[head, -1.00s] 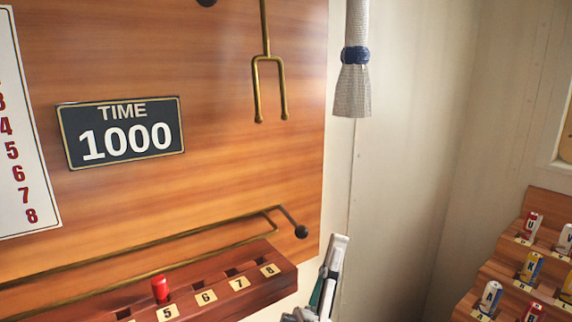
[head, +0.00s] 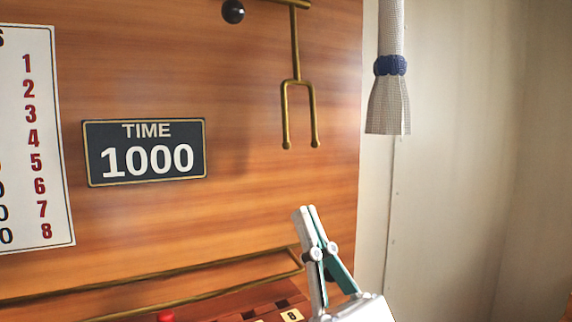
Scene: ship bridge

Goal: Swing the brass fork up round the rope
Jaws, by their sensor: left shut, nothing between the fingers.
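The brass fork (head: 298,85) hangs down against the wooden panel from a brass bar at the top, its two prongs pointing down. The rope (head: 391,100) is pale grey with a dark blue band and a flared end. It hangs to the right of the fork, by the panel's right edge, and the fork is apart from it. My left gripper (head: 308,210) is below the fork, pointing up, its fingers together and empty. It touches neither fork nor rope. My right gripper is not in view.
A black knob (head: 233,11) is at the top, left of the fork. A TIME 1000 plate (head: 145,152) and a white number board (head: 35,140) are on the panel (head: 240,220). A brass rail (head: 150,280) runs low, above a slotted wooden rack. The pale wall at right is clear.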

